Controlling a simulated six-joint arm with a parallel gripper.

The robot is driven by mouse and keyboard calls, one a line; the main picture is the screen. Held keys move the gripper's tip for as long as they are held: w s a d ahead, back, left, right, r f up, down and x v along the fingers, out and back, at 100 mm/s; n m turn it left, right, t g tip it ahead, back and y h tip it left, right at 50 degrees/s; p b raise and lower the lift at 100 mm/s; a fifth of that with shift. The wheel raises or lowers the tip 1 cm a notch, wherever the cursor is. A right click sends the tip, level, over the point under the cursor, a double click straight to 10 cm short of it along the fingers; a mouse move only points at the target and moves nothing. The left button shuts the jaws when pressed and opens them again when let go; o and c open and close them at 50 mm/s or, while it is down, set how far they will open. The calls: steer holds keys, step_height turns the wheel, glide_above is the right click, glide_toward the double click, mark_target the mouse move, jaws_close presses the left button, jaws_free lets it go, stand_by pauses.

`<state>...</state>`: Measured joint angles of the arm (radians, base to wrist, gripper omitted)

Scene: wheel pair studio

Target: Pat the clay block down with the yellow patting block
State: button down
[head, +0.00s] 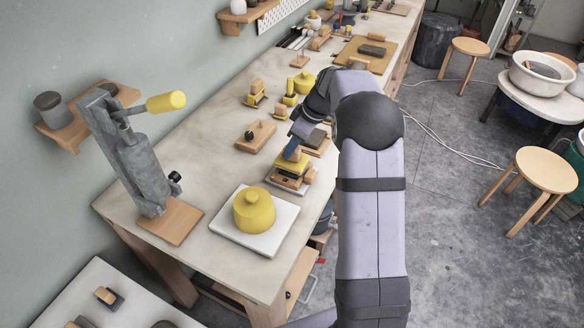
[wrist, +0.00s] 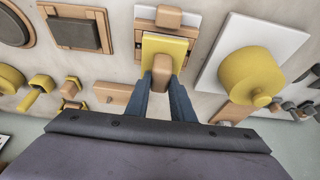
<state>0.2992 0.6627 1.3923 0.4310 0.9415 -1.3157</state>
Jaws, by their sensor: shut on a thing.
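My gripper (head: 291,153) is shut on the tan handle of the yellow patting block (wrist: 182,44). In the wrist view the blue fingers (wrist: 162,88) stand on either side of the handle. The patting block also shows in the head view (head: 294,164), over a small stack on a wooden board (head: 285,185). I cannot tell whether it touches the stack, and what lies under it is mostly hidden. A dark grey slab (wrist: 75,33), possibly the clay block, lies flat on a neighbouring wooden board; it also shows in the head view (head: 316,138).
A tan block (head: 309,176) sits at the stack's edge. A yellow lidded jar (head: 254,210) stands on a white slab (head: 283,222) nearby. A wooden board with a dark knob (head: 254,136) and small yellow tools (head: 256,97) lie close by. A grey lever press (head: 135,155) stands left.

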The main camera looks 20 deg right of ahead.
steer(key=shift+f+b, duration=0.6)
steer(key=shift+f, duration=0.2)
steer(key=shift+f, duration=0.1)
stand_by(0.5)
stand_by(0.8)
steer(key=shift+r+p, duration=0.7)
steer(key=shift+r, duration=0.85)
steer(key=shift+f, duration=0.2)
steer(key=shift+f+b, duration=1.35)
steer(key=shift+f, duration=0.1)
steer(key=shift+f, duration=0.1)
stand_by(0.5)
steer(key=shift+r+p, duration=0.75)
steer(key=shift+r, duration=0.8)
